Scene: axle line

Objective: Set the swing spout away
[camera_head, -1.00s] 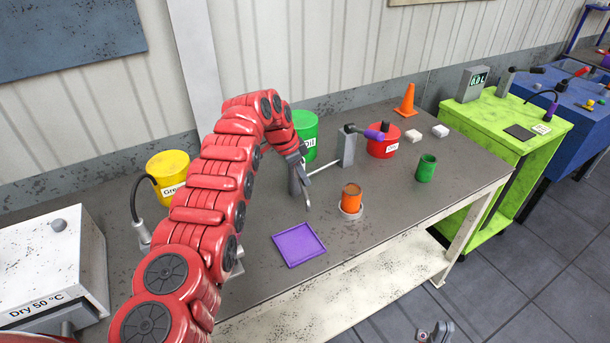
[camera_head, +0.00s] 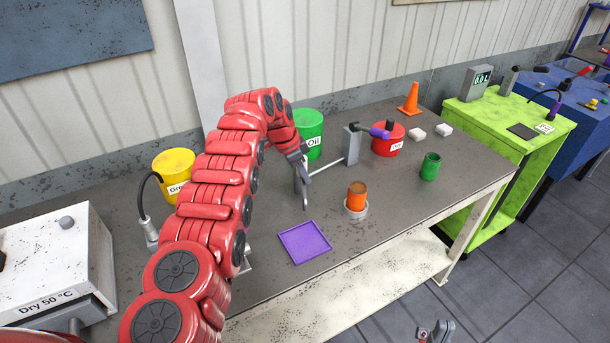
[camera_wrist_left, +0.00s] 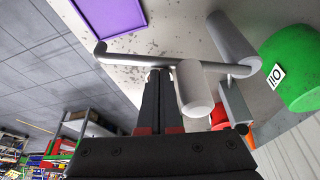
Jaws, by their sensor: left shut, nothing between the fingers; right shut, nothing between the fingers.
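The swing spout is a thin grey tube with a bent end; in the left wrist view its tube (camera_wrist_left: 125,60) runs from a grey post (camera_wrist_left: 232,42) toward the purple tray. In the head view its bent tip (camera_head: 305,203) shows beside my left gripper (camera_head: 304,172), whose arm hides part of it. My left gripper (camera_wrist_left: 157,78) is shut and empty, its fingertips close against the tube; contact is not certain. My right gripper (camera_head: 437,331) shows only partly at the bottom edge, shut and away from the bench.
A purple tray (camera_head: 305,242) and an orange can (camera_head: 357,196) stand near the spout tip. A green can (camera_head: 430,167) stands right. The bench front middle is clear.

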